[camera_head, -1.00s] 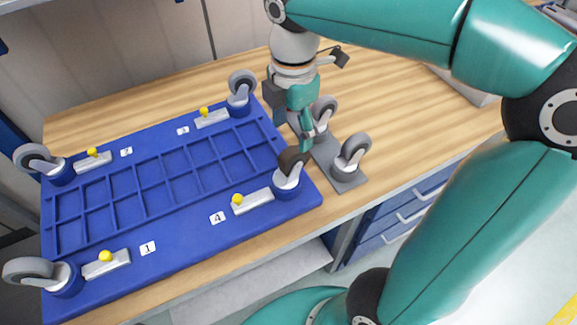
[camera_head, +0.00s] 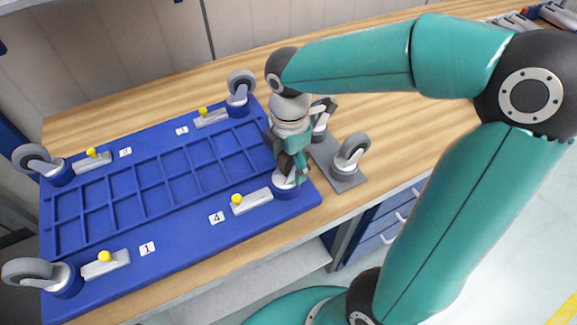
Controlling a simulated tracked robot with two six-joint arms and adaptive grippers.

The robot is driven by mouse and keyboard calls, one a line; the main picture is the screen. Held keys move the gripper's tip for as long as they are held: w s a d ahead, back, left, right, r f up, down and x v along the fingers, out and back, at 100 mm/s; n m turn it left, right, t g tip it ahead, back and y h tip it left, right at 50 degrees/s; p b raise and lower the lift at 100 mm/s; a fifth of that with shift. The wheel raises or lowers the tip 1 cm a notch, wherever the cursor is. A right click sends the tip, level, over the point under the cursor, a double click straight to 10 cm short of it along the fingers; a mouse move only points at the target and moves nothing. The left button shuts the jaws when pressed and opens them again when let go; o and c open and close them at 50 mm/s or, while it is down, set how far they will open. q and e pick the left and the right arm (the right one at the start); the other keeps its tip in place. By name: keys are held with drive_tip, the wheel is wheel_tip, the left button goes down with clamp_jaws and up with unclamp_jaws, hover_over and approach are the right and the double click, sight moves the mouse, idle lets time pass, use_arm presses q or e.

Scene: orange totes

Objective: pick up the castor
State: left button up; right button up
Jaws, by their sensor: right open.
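My right gripper (camera_head: 292,165) is open and points down over the castor (camera_head: 285,180) at the blue tote base's corner near label 4. The gripper covers most of that castor's wheel, and I cannot tell whether the fingers touch it. Other castors stand at the base's corners: back middle (camera_head: 240,88), back left (camera_head: 40,162) and front left (camera_head: 38,274). Two more castors, one in front (camera_head: 350,155) and one partly hidden behind the gripper (camera_head: 321,122), stand on a grey plate (camera_head: 346,182) right of the base. My left gripper is not in view.
The blue base (camera_head: 180,232) lies on a wooden table (camera_head: 420,130), with yellow-knobbed latches such as the one near label 4 (camera_head: 252,200) beside its corner castors. The table right of the grey plate is clear. Blue drawers (camera_head: 385,225) are below the front edge.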

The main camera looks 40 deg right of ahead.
clamp_jaws()
drive_tip(key=shift+r, duration=0.1)
idle(0.4)
wheel_tip(320, 180, up, 20)
drive_tip(key=p, duration=0.1)
drive_tip(key=shift+p, duration=0.35)
